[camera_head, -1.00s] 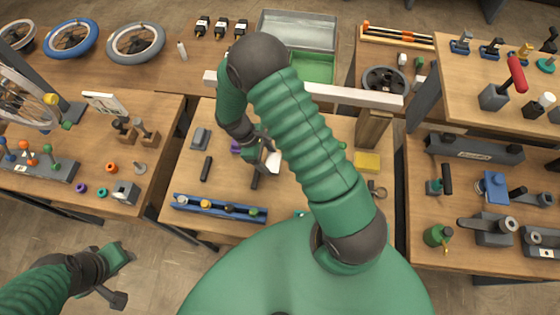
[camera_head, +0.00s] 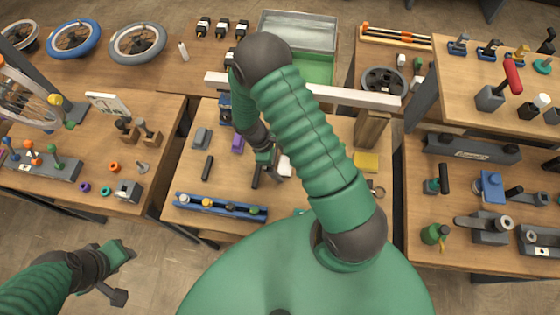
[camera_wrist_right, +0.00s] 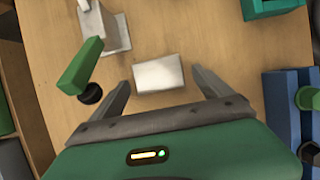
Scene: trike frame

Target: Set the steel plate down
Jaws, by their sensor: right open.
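The steel plate (camera_wrist_right: 159,74) shows in the right wrist view as a small pale rectangle, apparently flat on the wooden table top. My right gripper (camera_wrist_right: 161,88) is open, with one finger on each side of the plate and a visible gap to both. In the head view the right gripper (camera_head: 266,172) is low over the middle table, and a small white piece (camera_head: 284,166), which looks like the plate, is beside it, partly hidden by my arm. My left gripper (camera_head: 118,275) is low at the left, above the floor and away from the tables; its jaw state is unclear.
A blue rail (camera_head: 220,207) with several knobs lies along the table's front. A yellow block (camera_head: 366,162) sits at right. A white beam (camera_head: 352,97) crosses the back.

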